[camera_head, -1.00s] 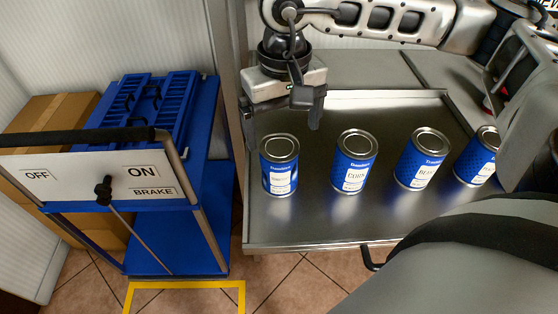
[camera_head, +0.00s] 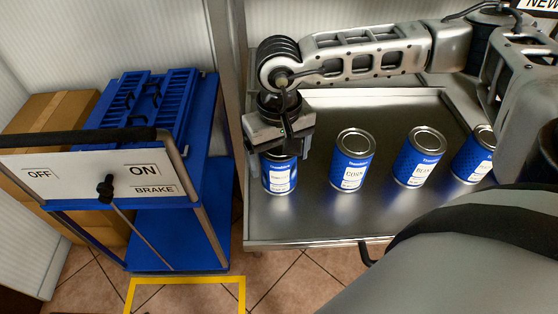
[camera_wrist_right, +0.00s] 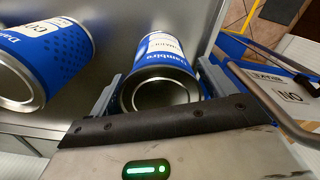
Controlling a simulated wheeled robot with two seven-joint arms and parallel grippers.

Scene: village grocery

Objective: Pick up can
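Several blue cans with white labels stand upright in a row on a metal tray table (camera_head: 300,226). My right gripper (camera_head: 280,158) is over the leftmost can (camera_head: 280,176), with its fingers on either side of the can's upper part. In the right wrist view the leftmost can (camera_wrist_right: 162,62) lies between the two fingers (camera_wrist_right: 158,88). The gripper looks open, with a small gap seen beside the can. The can labelled CORN (camera_head: 352,160) stands to the right, and another can (camera_head: 420,157) stands beyond it. The far-right can (camera_head: 474,156) is partly covered by my arm. My left gripper is not in view.
A blue cart (camera_head: 180,230) with a sign panel and a blue crate (camera_head: 150,105) stands left of the tray table. A cardboard box (camera_head: 50,112) is behind it. The tray has a raised rim. Bare tray lies in front of the cans.

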